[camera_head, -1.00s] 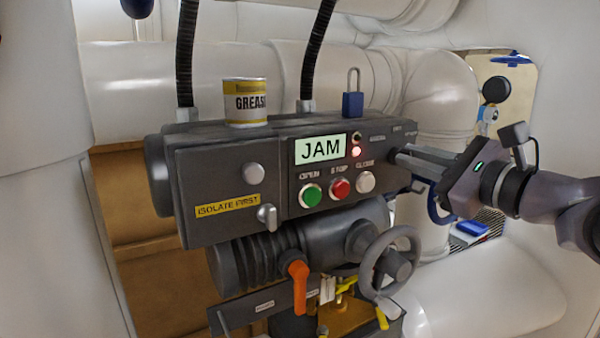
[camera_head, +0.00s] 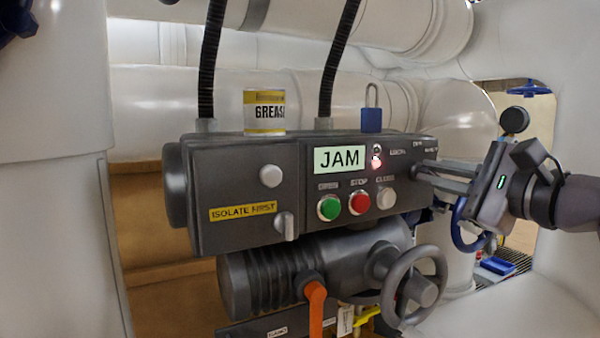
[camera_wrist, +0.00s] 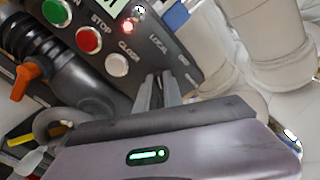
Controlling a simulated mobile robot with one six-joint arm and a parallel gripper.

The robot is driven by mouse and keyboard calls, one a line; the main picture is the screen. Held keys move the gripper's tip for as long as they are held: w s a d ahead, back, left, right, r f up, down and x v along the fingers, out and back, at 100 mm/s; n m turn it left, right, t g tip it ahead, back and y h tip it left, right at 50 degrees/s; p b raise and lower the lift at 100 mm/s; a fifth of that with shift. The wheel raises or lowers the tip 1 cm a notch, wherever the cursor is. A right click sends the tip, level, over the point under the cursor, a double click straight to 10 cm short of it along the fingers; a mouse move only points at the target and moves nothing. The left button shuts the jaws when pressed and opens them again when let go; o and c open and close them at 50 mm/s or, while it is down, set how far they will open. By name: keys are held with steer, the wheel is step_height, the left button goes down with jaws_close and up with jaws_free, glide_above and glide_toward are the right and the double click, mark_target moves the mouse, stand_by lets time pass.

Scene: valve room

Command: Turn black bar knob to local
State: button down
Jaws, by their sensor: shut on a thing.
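The dark grey control box (camera_head: 250,160) hangs in the middle of the head view. The black bar knob (camera_head: 419,171) is at the right end of its front, mostly hidden by my fingers. My gripper (camera_head: 424,174) reaches in from the right and is shut on the knob. In the wrist view my gripper (camera_wrist: 159,82) has its two fingers close together on the box face, with the knob barely visible as a dark strip between them. The LOCAL label (camera_wrist: 158,46) lies above the fingertips there. The knob's pointing direction cannot be made out.
The lit JAM display (camera_head: 339,159), green button (camera_head: 329,208), red button (camera_head: 359,203) and white button (camera_head: 386,199) are left of my gripper. A blue padlock (camera_head: 371,119) and grease can (camera_head: 265,112) stand on top. A grey handwheel (camera_head: 415,287) is below.

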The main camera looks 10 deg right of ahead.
steer(key=c, duration=1.5)
jaws_free()
